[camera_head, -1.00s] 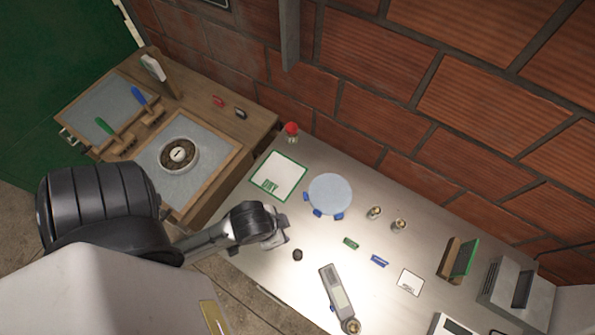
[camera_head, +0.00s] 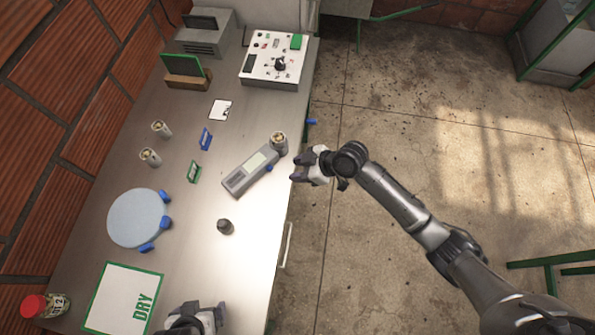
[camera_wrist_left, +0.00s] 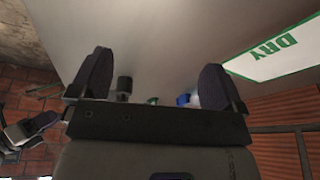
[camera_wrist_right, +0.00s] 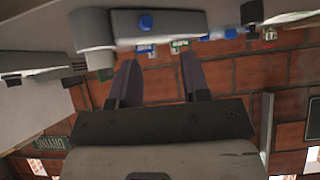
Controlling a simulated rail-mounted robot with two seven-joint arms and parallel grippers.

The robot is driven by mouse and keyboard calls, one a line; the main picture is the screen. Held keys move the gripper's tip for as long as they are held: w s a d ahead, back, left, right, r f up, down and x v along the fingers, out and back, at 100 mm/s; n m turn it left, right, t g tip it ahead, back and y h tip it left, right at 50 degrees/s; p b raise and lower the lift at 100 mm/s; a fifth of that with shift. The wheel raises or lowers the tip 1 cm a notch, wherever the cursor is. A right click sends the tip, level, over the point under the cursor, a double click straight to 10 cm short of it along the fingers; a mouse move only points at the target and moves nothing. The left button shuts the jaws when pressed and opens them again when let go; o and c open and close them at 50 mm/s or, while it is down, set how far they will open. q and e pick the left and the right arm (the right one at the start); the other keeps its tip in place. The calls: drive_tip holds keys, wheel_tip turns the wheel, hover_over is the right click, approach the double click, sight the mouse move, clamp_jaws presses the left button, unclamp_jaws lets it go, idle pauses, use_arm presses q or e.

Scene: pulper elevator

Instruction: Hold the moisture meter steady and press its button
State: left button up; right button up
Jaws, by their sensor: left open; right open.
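The moisture meter (camera_head: 237,183) is a grey slab with a pale screen, lying on the metal bench near its front edge. A metal cup (camera_head: 279,142) is at its far end. A blue button (camera_head: 269,168) shows on its edge. In the right wrist view the meter (camera_wrist_right: 180,24) and its blue button (camera_wrist_right: 145,23) are just beyond the fingers. My right gripper (camera_head: 297,168) is open, empty, just right of the meter, apart from it. My left gripper (camera_head: 198,316) is open and empty over the bench, beside the DRY card; its fingertips (camera_wrist_left: 155,70) show in the left wrist view.
A dark knob-like piece (camera_head: 225,227) stands between my left gripper and the meter. A round pale-blue disc (camera_head: 138,217), the DRY card (camera_head: 110,290) and a red-lidded jar (camera_head: 42,306) lie left. A white control box (camera_head: 275,75) stands beyond. Open floor is right of the bench.

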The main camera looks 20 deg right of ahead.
use_arm(q)
drive_tip(key=shift+w+d+f, duration=0.1)
drive_tip(key=shift+w+f, duration=0.05)
drive_tip(key=shift+f, duration=0.55)
drive_tip(key=shift+w+d+f+b, duration=0.15)
drive_tip(key=shift+w+b, duration=0.05)
drive_tip(key=shift+b, duration=0.25)
drive_tip(key=shift+s, duration=0.1)
use_arm(e)
drive_tip(key=shift+w+d+f, duration=0.15)
drive_tip(key=shift+w+f, duration=0.05)
drive_tip(key=shift+w, duration=0.45)
drive_tip(key=shift+w+d+f, duration=0.1)
drive_tip(key=shift+w+f, duration=0.1)
drive_tip(key=shift+w, duration=0.4)
